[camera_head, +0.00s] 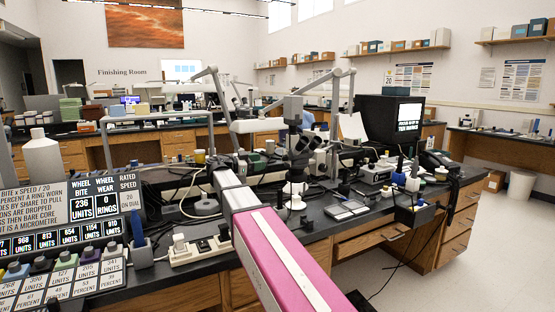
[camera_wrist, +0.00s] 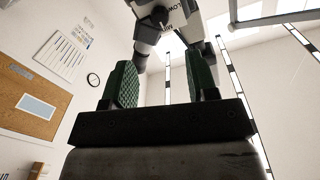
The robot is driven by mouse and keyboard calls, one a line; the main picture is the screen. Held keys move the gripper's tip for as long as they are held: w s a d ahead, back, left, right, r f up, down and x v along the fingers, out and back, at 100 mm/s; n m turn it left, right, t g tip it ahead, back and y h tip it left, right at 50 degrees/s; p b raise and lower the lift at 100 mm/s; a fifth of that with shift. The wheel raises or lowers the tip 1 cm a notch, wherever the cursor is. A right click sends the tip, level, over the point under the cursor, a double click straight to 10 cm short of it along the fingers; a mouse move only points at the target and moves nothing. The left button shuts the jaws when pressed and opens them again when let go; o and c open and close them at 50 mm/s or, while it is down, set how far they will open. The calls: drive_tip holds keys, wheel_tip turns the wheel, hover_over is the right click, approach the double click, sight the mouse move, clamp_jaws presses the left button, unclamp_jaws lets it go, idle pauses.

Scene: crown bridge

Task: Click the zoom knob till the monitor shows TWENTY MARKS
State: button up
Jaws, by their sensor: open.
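The monitor (camera_head: 378,122) is a black box on the bench at the centre right of the head view. Its bright screen carries small black text; the last line looks like TEN MARKS, but I cannot read it surely. The black and white microscope (camera_head: 297,150) stands on the bench left of it. In the wrist view, my gripper (camera_wrist: 163,78) is open and empty, with green ridged pads apart. The microscope body (camera_wrist: 187,22) shows beyond the fingertips, with lettering resembling ZOOM. A dark round part (camera_wrist: 160,14), possibly the zoom knob, sits there. Contact is not visible.
A sign board (camera_head: 95,200) and a panel with several coloured buttons (camera_head: 65,270) stand at the left. A white power strip (camera_head: 200,250) lies near the bench's front edge. A grey flat device (camera_head: 348,210) lies before the microscope.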

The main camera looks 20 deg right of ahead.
sight(283, 159)
drive_tip(key=d, duration=0.3)
drive_tip(key=w+d, duration=0.1)
drive_tip(key=d, duration=0.5)
drive_tip(key=shift+w+d, duration=0.2)
drive_tip(key=shift+d, duration=0.15)
drive_tip(key=c, duration=0.9)
